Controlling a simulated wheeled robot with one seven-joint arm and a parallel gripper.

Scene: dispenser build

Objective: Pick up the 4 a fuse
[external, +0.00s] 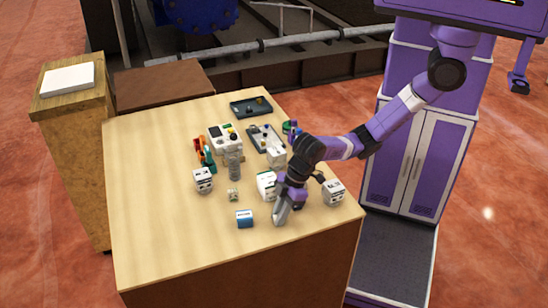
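I cannot tell which thing is the 4 a fuse; no label is readable at this size. Small parts on the wooden table (165,245) include a small pale block (233,195) and a blue-and-white block (244,218). White boxy parts with dark markings stand at the left (203,180), in the middle (267,186) and at the right (333,192). My gripper (282,214) points down near the table's front edge, right of the blue-and-white block. Its fingers look grey and close together, and I see nothing clearly held between them. My arm hides part of the table behind it.
A white device (224,138) with a grey cylinder (235,165) below it stands mid-table, beside orange and teal tools (205,155). Dark trays (251,107) lie at the back. A wooden stand (72,150) is at the left. The table's left and front-left are clear.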

